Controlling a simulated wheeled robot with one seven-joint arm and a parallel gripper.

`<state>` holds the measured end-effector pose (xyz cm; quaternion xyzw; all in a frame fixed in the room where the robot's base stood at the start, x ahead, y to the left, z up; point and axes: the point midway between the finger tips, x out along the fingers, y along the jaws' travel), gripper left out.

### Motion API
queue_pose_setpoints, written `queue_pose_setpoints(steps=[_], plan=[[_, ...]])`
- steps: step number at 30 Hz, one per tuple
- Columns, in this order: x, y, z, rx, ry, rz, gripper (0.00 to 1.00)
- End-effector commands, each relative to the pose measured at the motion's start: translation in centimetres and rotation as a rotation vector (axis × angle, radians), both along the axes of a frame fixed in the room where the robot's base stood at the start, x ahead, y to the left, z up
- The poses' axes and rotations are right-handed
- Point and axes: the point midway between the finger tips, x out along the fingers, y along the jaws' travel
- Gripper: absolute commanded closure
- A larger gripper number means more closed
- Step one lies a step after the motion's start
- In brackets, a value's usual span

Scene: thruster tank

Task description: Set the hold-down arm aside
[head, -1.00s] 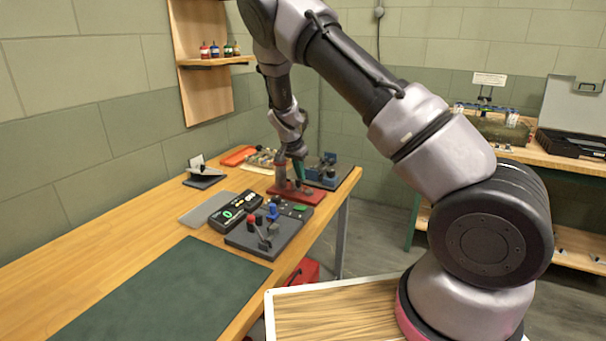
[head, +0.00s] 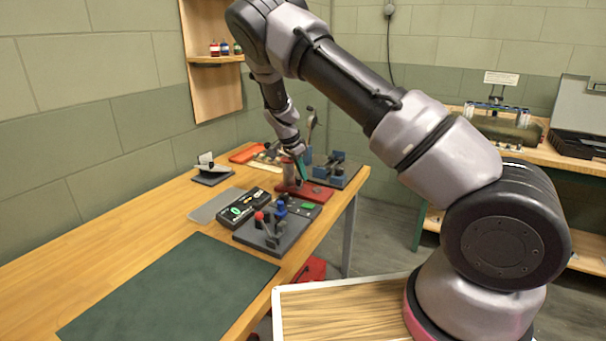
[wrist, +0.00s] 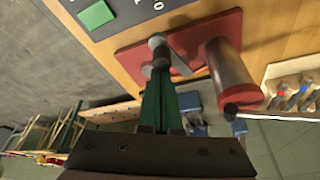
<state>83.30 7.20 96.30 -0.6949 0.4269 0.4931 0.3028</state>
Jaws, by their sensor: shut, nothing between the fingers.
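The red base plate (head: 300,192) sits near the right edge of the wooden bench and carries a red-and-grey cylinder (head: 289,172). In the wrist view the plate (wrist: 135,62) also bears a small post with a grey round knob (wrist: 158,45) and a short grey flat piece (wrist: 180,62). This piece may be the hold-down arm; I cannot tell for sure. My gripper (head: 304,178) points down over the plate. Its green fingers (wrist: 160,78) are shut and empty, with their tips close to the knobbed post. Whether they touch it is unclear.
A dark block with levers (head: 270,232) and a black meter (head: 241,206) stand in front of the plate. A dark plate with blue fixtures (head: 338,171) is behind it. The green mat (head: 165,290) is bare.

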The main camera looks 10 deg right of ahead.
Motion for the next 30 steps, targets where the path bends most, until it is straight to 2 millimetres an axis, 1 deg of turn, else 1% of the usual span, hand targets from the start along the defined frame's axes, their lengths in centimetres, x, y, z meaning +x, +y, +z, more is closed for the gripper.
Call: queue_pose_setpoints(steps=[9, 12, 14, 16, 20, 21, 27, 30], plan=[[0.0, 0.0, 0.0, 0.000, 0.000, 0.001, 1.00], [0.1, -0.3, 0.0, 0.000, 0.000, 0.000, 1.00], [0.4, -0.7, 0.0, 0.000, 0.000, 0.000, 1.00], [0.8, -1.6, 0.0, 0.000, 0.000, -0.001, 1.00], [2.0, -4.2, 0.0, 0.001, -0.001, -0.002, 1.00], [1.7, -3.1, 1.3, 0.003, -0.004, 0.007, 1.00], [1.1, -1.7, 5.7, 0.002, -0.004, 0.006, 1.00], [0.8, -1.2, 7.3, 0.001, -0.002, 0.005, 1.00]])
